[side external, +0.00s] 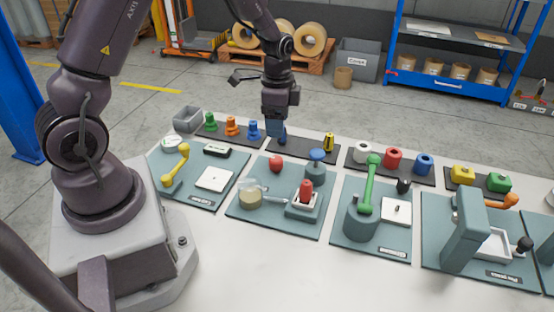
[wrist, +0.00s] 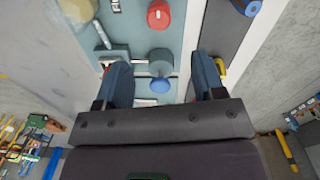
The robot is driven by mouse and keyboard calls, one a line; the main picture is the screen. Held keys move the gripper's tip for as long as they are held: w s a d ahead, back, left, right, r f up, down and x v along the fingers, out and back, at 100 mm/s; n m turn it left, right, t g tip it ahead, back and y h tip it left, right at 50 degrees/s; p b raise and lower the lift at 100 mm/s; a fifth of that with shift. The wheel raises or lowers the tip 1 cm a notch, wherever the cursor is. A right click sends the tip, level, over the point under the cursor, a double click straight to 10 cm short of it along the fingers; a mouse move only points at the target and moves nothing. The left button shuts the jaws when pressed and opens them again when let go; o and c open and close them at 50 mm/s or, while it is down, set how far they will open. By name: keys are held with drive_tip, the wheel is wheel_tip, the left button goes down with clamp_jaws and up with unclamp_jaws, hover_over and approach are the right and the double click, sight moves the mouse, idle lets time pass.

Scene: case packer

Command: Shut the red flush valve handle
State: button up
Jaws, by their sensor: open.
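Two red parts are on the second teal station board (side external: 250,222) in the side view. A red handle (side external: 306,190) stands upright on a grey block with a white top. A round red knob (side external: 275,163) sits farther back; it also shows in the wrist view (wrist: 158,14). No label identifies either as the flush valve handle. My gripper (side external: 276,138) is open and empty, with its fingers pointing down behind the board, near the black mat. In the wrist view my gripper (wrist: 163,78) has its blue fingers wide apart, with a blue-capped grey cylinder (wrist: 160,85) showing between them.
The blue-capped cylinder (side external: 316,157) stands beside the red handle. A clear jar (side external: 250,193) is on the same board. A yellow piece (side external: 328,141) stands on the black mat.

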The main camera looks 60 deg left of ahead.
sight(277, 158)
wheel_tip(277, 158, down, 12)
drive_tip(key=shift+s+d+r, duration=0.1)
drive_tip(key=shift+d+r, duration=0.05)
drive_tip(key=shift+r, duration=0.1)
drive_tip(key=c, duration=0.9)
